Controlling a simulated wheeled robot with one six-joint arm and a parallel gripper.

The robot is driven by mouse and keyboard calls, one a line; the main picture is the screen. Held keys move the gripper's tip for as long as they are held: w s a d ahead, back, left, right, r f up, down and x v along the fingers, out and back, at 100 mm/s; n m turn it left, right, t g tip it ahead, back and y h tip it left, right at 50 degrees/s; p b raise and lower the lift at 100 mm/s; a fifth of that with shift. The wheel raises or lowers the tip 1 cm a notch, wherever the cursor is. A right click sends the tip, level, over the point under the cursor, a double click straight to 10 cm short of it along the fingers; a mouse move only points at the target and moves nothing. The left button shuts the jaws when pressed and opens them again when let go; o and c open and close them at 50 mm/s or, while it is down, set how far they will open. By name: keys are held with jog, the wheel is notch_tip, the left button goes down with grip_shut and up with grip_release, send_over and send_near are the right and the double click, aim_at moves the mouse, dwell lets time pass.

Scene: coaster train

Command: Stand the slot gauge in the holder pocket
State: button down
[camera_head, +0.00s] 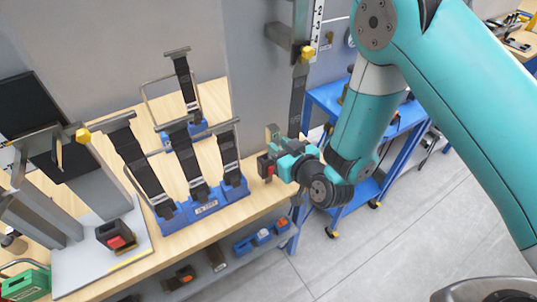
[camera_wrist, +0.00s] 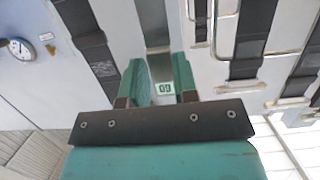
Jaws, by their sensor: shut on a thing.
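My gripper (camera_head: 277,160) is shut on a narrow grey piece with a green-white label, which I take for the slot gauge (camera_wrist: 166,88). In the wrist view the label shows between the fingertips. In the head view its tagged top (camera_head: 272,132) stands just above the fingers; the rest is mostly hidden. A dark block with a red face (camera_head: 265,167) is right at the fingertips; I cannot tell whether the gauge touches it. A blue holder (camera_head: 180,218) stands on the wooden bench to the left, apart from my gripper, with several tall dark bars in it.
A grey plate (camera_head: 75,265) bears another dark block with a red face (camera_head: 115,236). A green box (camera_head: 27,284) is at the bench's left end. A dark upright bar (camera_head: 298,95) stands close behind my gripper. A blue cart (camera_head: 330,97) is behind my arm; grey floor lies right.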

jog(key=shift+s+f, duration=0.1)
jog(key=shift+s+d+b, duration=0.6)
jog(key=shift+s+b, duration=0.2)
jog(key=shift+b, duration=0.8)
jog(key=shift+s+d+b, duration=0.55)
jog(key=shift+s+b, duration=0.25)
jog(key=shift+b, duration=0.8)
